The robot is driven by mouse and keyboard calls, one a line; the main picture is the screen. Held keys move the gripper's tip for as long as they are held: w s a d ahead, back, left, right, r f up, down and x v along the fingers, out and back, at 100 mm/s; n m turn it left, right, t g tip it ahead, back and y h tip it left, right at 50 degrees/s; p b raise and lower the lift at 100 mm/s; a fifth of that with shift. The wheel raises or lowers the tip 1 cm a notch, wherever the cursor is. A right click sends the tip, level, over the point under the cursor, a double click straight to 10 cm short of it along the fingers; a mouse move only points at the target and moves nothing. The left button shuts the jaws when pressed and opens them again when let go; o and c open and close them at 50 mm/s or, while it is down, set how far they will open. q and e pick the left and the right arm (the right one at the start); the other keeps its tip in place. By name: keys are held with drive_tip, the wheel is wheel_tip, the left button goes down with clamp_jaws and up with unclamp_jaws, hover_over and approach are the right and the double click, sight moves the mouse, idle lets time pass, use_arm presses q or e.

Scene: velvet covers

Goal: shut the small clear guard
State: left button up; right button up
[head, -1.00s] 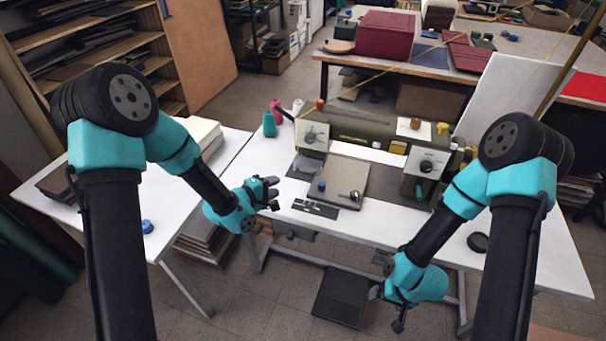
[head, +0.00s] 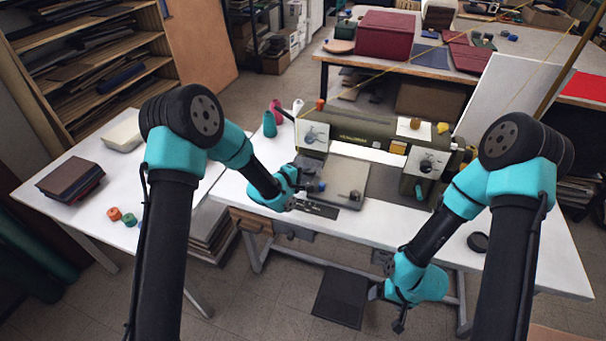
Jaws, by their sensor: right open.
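The olive-green machine (head: 363,135) stands on the white table, with a grey plate (head: 345,180) in front of it. I cannot make out the small clear guard for certain; the area left of the plate is partly hidden by my left gripper. My right gripper (head: 386,309) is open and empty, low in front of the table's front edge.
Thread cones (head: 269,124) stand at the machine's left end. A black round lid (head: 478,242) lies on the table at right. A side table (head: 75,215) at left holds dark books (head: 70,181) and small spools. The white table's right part is mostly clear.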

use_arm(q)
clamp_jaws()
idle(0.3)
drive_tip(key=shift+w+d+f+m+t+h, duration=0.1)
drive_tip(key=shift+w+f+m+t+h, duration=0.2)
drive_tip(key=shift+t, duration=0.25)
drive_tip(key=shift+w+f+m+t+h, duration=0.1)
drive_tip(key=shift+f+m+t+h, duration=0.1)
drive_tip(key=shift+f+t+h, duration=0.3)
drive_tip(key=shift+r, duration=0.1)
unclamp_jaws()
drive_tip(key=shift+s, duration=0.15)
drive_tip(key=v, duration=1.7)
